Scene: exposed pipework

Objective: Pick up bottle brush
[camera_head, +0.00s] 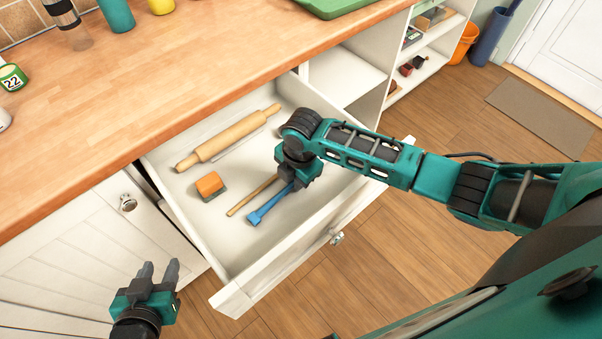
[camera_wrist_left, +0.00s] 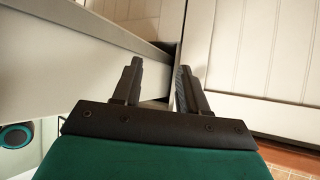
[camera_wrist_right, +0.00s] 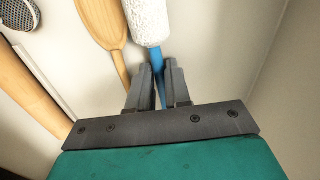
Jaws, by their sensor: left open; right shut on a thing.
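The bottle brush (camera_wrist_right: 158,85) has a blue handle and a white bristled head. It lies in the open drawer (camera_head: 172,196); the blue handle (camera_head: 268,205) shows in the head view, with the white head hidden behind my gripper. My right gripper (camera_head: 300,185) is down in the drawer, shut on the blue handle close below the white head, as the right wrist view (camera_wrist_right: 160,68) shows. My left gripper (camera_head: 159,267) is open and empty, outside the drawer near its front left corner; the left wrist view (camera_wrist_left: 158,72) shows its fingers apart.
A wooden spoon (camera_wrist_right: 105,25) lies close beside the brush. A rolling pin (camera_head: 228,138) and an orange-and-dark block (camera_head: 210,185) lie further left in the drawer. A grey mesh item (camera_wrist_right: 18,14) shows partly. The drawer walls and the wooden counter (camera_head: 130,85) bound the space.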

